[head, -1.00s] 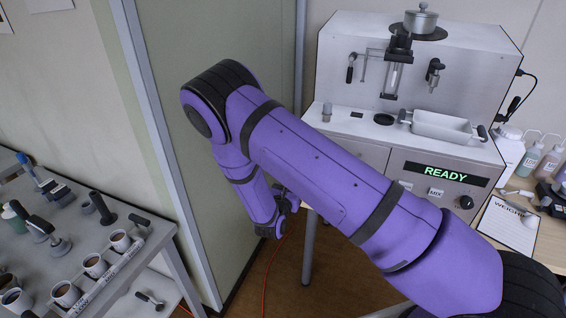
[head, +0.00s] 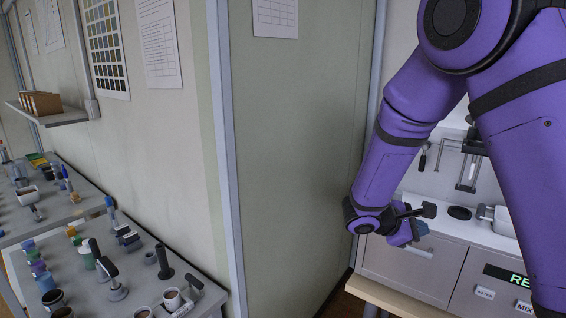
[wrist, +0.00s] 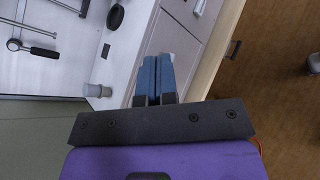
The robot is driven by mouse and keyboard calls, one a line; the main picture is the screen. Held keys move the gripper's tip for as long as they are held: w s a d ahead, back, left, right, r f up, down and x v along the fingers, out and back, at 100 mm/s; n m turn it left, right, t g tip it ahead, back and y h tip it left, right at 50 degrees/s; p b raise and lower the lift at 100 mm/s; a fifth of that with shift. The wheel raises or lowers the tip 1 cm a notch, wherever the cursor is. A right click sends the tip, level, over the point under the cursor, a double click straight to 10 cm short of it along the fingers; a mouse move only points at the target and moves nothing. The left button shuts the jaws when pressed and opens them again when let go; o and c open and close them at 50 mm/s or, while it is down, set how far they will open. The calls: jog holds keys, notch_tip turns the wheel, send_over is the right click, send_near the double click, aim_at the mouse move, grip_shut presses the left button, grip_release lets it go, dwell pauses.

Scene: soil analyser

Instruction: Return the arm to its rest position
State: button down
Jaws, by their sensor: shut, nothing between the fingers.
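My purple arm stands folded on the right of the head view, with its forearm pointing down. My gripper (head: 420,256) hangs at the forearm's lower end, in front of the white soil analyser's (head: 425,262) drawer fronts. In the wrist view the two blue fingers of my gripper (wrist: 154,62) lie side by side, shut and empty. The analyser (wrist: 60,70) fills the upper left of that view. My arm hides much of the analyser in the head view.
A grey bench (head: 140,285) with cups and tools is at lower left, and a wall shelf (head: 60,117) is above it. A green-grey wall panel (head: 295,140) is left of my arm. The wooden table edge (head: 410,302) is below my gripper. Floor (wrist: 270,90) shows at right in the wrist view.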

jog(key=s+a+r+m+t+y, duration=0.1)
jog(key=s+r+m+y, duration=0.5)
jog(key=s+r, duration=0.3)
jog(key=s+a+r+m+t+y, duration=0.1)
jog(key=s+r+m+y, duration=0.6)
jog(key=s, duration=1.1)
notch_tip(320, 180, up, 3)
jog(key=shift+s+a+r+t, duration=0.15)
jog(key=shift+s+a+t, duration=0.05)
jog(key=shift+a+t, duration=0.2)
jog(key=shift+d, duration=0.1)
